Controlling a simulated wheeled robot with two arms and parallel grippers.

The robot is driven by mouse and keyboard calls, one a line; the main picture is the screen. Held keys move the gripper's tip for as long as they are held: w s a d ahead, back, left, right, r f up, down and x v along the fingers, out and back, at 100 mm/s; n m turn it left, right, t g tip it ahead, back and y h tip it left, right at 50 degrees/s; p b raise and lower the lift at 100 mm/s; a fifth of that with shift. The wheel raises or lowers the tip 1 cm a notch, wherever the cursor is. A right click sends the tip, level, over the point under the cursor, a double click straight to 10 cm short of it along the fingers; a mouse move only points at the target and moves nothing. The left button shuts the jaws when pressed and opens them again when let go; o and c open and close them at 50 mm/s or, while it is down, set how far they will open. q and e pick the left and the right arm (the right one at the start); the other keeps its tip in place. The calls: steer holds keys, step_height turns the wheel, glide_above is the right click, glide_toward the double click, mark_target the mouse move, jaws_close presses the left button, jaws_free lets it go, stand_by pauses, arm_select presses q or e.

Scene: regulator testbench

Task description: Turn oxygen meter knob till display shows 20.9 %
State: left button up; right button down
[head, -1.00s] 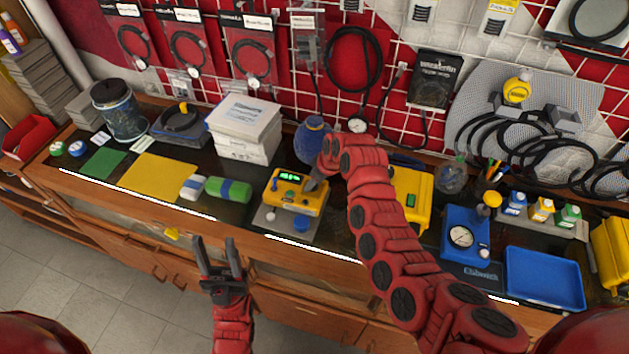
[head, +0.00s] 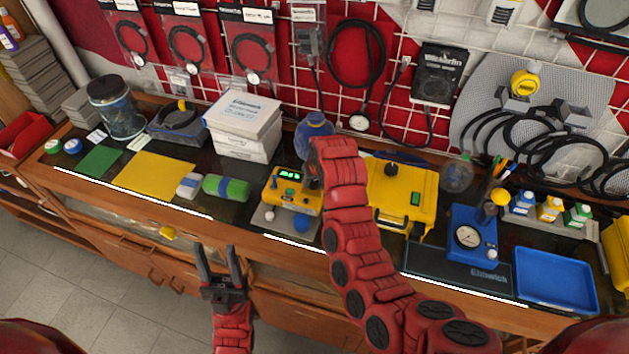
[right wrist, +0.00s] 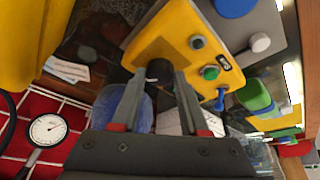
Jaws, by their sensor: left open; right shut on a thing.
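The oxygen meter (head: 284,198) is a yellow box on a grey plate on the dark bench top, with a lit green display (head: 290,175). The digits are too small to read. My right gripper (right wrist: 160,80) is shut on this knob, one finger on each side. In the head view my red right arm hides most of that gripper and the knob. My left gripper (head: 215,252) is open and empty in front of the bench edge.
A blue round vase-like object (head: 314,125) stands behind the meter. A yellow case (head: 402,190) stands right of my right arm. A blue gauge unit (head: 470,240) and blue tray (head: 555,280) are further right.

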mark_target(316, 193)
steer(key=shift+c, duration=2.1)
jaws_free()
steer(key=shift+r, duration=0.1)
steer(key=b+v, duration=0.2)
steer(key=v, duration=0.2)
steer(key=shift+r, duration=0.15)
steer(key=p+v, duration=0.5)
steer(key=v, duration=0.8)
